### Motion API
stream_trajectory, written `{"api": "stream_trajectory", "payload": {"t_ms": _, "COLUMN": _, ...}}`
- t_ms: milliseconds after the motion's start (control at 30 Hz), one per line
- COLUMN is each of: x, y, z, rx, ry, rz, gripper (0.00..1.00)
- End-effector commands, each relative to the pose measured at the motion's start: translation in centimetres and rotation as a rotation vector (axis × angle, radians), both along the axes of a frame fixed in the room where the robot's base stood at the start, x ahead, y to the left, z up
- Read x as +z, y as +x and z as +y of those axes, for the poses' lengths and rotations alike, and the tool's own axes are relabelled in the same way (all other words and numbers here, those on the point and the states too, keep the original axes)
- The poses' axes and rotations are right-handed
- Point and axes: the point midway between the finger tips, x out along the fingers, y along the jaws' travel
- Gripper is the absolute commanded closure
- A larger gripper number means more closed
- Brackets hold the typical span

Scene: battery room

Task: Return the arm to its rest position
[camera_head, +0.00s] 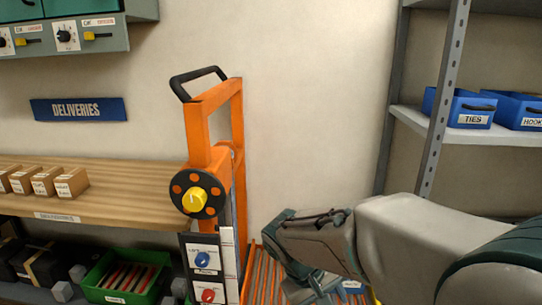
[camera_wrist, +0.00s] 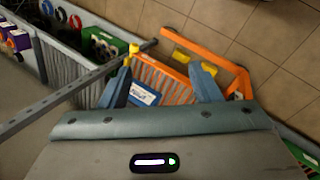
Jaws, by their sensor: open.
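My gripper (camera_wrist: 168,66) shows in the wrist view with its two blue-grey, yellow-tipped fingers spread wide. Nothing is held between them. Beyond them is an orange slatted platform (camera_wrist: 172,82), with a blue item bearing a white label (camera_wrist: 146,94) seen between the fingers. In the head view my arm reaches in from the right, and the gripper end points down at the lower middle, beside the orange upright frame (camera_head: 237,115). The fingertips are hard to make out there. The orange slats (camera_head: 262,275) show just left of the gripper.
A yellow knob (camera_head: 194,198) and a control panel (camera_head: 207,254) are on the orange frame. A wooden shelf (camera_head: 120,205) with small boxes is at left, a green crate (camera_head: 97,290) below. A grey rack (camera_head: 448,100) with blue bins stands right. Bare wall (camera_head: 310,90) lies between.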

Motion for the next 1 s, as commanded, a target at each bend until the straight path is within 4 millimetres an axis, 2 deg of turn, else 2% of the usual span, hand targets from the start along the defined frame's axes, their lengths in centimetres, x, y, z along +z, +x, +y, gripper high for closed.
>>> {"api": "stream_trajectory", "payload": {"t_ms": 33, "x": 2.7, "y": -1.2, "z": -1.1, "rx": -0.046, "ry": 0.062, "rz": -0.017, "gripper": 0.43}}
{"api": "stream_trajectory", "payload": {"t_ms": 100, "x": 4.6, "y": -2.7, "z": -2.0, "rx": -0.100, "ry": 0.146, "rz": -0.040, "gripper": 0.43}}
{"api": "stream_trajectory", "payload": {"t_ms": 300, "x": 9.2, "y": -6.3, "z": -3.5, "rx": -0.231, "ry": 0.345, "rz": -0.147, "gripper": 0.43}}
{"api": "stream_trajectory", "payload": {"t_ms": 400, "x": 10.6, "y": -7.4, "z": -3.8, "rx": -0.278, "ry": 0.407, "rz": -0.200, "gripper": 0.43}}
{"api": "stream_trajectory", "payload": {"t_ms": 567, "x": 11.6, "y": -8.3, "z": -4.0, "rx": -0.315, "ry": 0.458, "rz": -0.252, "gripper": 0.43}}
{"api": "stream_trajectory", "payload": {"t_ms": 1000, "x": 11.5, "y": -8.4, "z": -4.0, "rx": -0.320, "ry": 0.466, "rz": -0.259, "gripper": 0.43}}
